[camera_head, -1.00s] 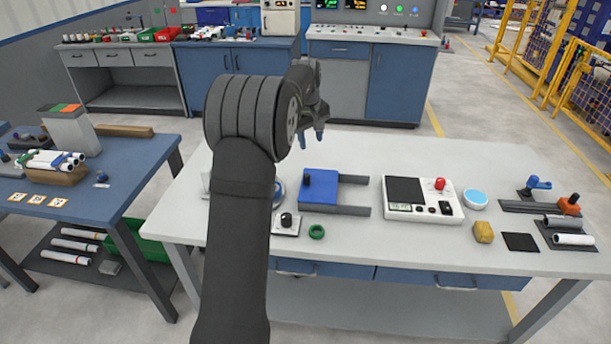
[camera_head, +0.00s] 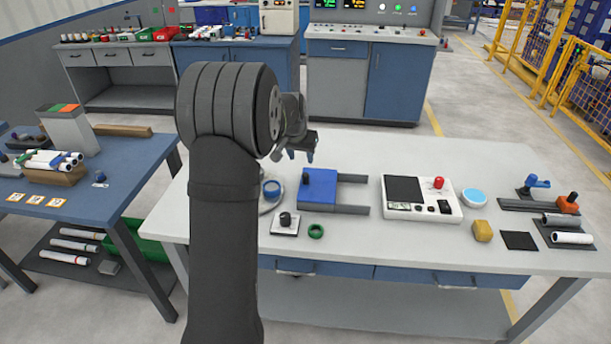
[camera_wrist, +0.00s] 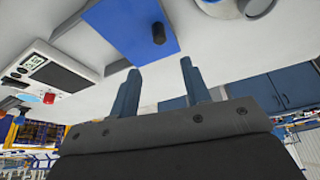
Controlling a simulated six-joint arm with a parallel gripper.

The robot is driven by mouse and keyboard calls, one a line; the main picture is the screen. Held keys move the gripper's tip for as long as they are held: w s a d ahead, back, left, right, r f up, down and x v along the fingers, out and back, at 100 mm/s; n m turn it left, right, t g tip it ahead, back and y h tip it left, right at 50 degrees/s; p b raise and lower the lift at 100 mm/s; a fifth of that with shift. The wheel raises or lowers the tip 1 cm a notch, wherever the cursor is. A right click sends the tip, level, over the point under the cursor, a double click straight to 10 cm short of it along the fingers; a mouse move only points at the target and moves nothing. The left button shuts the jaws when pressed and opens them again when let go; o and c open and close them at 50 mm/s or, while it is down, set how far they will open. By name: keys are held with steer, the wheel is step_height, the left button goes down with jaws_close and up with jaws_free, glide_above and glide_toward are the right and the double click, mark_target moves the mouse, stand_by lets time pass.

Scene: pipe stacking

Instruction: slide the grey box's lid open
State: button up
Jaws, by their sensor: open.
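A blue plate-like lid (camera_head: 320,186) with an upright black knob (camera_head: 306,178) lies on the white table. My gripper (camera_head: 300,156) is open and empty, above the table's back edge, behind the lid. Its two fingers (camera_wrist: 160,84) are apart and touch nothing.
A white panel (camera_head: 452,211) with a red button stands right of the rails. A small base with a black knob (camera_head: 285,219) and a green ring (camera_head: 316,231) lie in front. A round blue-topped thing (camera_head: 271,189) is left of the lid. The back of the table is clear.

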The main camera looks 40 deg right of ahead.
mark_target(305, 174)
steer(key=x, duration=1.2)
steer(key=shift+d+f, duration=0.1)
steer(key=shift+c, duration=0.4)
